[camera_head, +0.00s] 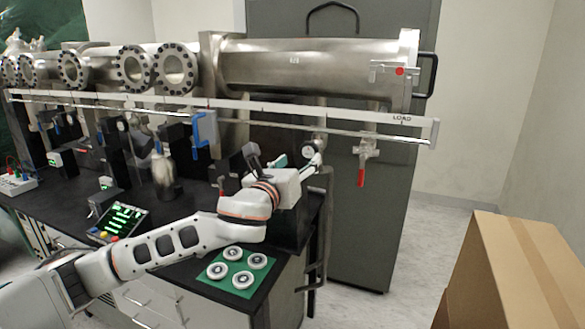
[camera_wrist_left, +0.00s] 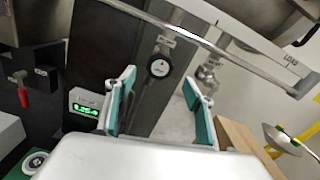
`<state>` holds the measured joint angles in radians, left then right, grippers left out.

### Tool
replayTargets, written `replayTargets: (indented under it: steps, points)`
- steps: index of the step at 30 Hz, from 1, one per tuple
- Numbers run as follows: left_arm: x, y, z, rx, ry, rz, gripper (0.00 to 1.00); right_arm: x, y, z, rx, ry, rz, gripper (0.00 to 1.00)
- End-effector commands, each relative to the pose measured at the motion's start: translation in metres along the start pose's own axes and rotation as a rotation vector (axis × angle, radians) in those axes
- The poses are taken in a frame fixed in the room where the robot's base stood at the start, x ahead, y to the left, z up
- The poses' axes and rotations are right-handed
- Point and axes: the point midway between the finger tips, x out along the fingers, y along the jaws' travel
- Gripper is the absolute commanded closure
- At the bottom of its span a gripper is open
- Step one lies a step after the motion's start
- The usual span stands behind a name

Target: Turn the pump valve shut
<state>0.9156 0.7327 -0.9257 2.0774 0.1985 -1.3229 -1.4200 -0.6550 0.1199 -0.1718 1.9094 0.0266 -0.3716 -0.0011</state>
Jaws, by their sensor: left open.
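A valve with a red lever (camera_head: 361,177) hangs under the rail near its right end, below the LOAD label. The lever points down. The valve body (camera_wrist_left: 209,74) shows in the left wrist view just beyond the right finger, which hides its lever. Another valve with a red handle (camera_wrist_left: 22,96) is at the far left of that view. I cannot tell by a label which one is the pump valve. My left gripper (camera_head: 298,163) is open and empty, left of the right-hand valve and apart from it. Its teal-padded fingers also show in the wrist view (camera_wrist_left: 158,92). My right gripper is out of view.
The steel tube (camera_head: 310,65) and rail run above. A grey cabinet (camera_head: 375,235) stands behind. A cardboard box (camera_head: 490,265) is at lower right. A green mat (camera_head: 262,282) with round parts lies on the bench.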

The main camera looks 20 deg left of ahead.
Motion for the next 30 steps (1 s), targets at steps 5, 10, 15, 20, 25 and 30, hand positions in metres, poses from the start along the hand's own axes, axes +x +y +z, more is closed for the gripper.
replayTargets:
  steps: [5,10,15,20,25,30]
  points:
    - [-0.025,0.0,0.0,-0.001,0.001,-0.001,0.46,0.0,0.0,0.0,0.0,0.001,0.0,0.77]
    - [-0.034,0.0,0.0,-0.001,0.0,-0.001,0.46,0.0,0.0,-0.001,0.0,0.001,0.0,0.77]
    - [-0.035,0.0,0.0,-0.001,0.0,0.0,0.46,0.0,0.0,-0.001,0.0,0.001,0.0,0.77]
    - [-0.035,0.0,0.0,-0.001,0.0,0.0,0.46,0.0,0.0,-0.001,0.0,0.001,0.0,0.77]
    - [-0.035,-0.001,-0.003,-0.01,0.005,-0.002,0.46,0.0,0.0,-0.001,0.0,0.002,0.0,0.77]
    - [-0.035,-0.008,-0.046,-0.172,0.077,-0.026,0.46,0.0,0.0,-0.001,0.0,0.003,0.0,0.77]
